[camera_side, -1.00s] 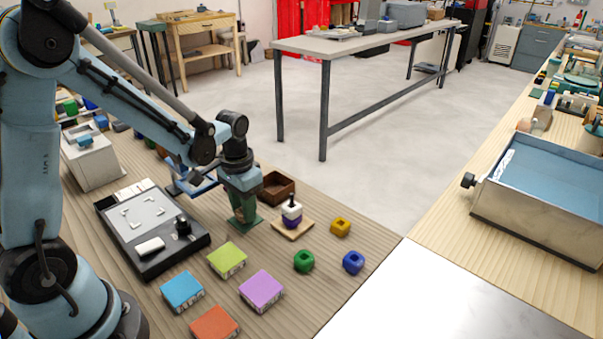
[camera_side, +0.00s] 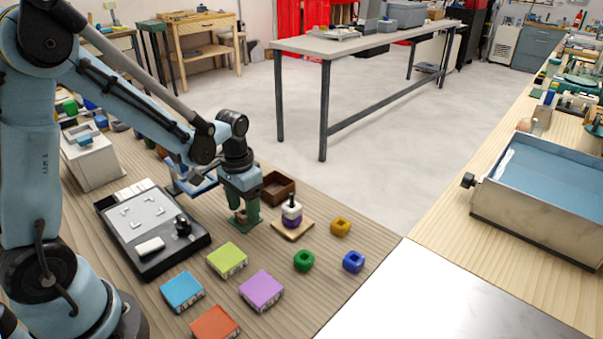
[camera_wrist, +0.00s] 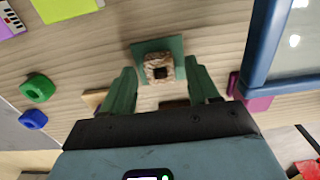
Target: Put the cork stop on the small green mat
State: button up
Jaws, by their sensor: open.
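The cork stop (camera_wrist: 158,68), a brown speckled block with a dark square hole, sits on the small green mat (camera_wrist: 174,46) in the wrist view. Green mat shows around it on several sides. My gripper (camera_wrist: 160,76) is open, with one green finger on each side of the cork and a gap to both. In the side view my gripper (camera_side: 244,215) is low over the mat (camera_side: 249,224). The fingers largely hide the cork there.
A brown box (camera_side: 277,187) and a wooden board (camera_side: 293,229) bearing a white and purple piece stand close right of my gripper. A dark tray (camera_side: 150,230) lies left. Coloured blocks (camera_side: 227,260) and green, blue and yellow rings (camera_side: 340,227) lie in front and right.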

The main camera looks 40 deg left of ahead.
notch_tip(320, 180, up, 12)
jog(key=s+d+t, duration=0.6)
jog(key=t, duration=0.1)
jog(key=shift+r, duration=0.3)
dwell(0.4)
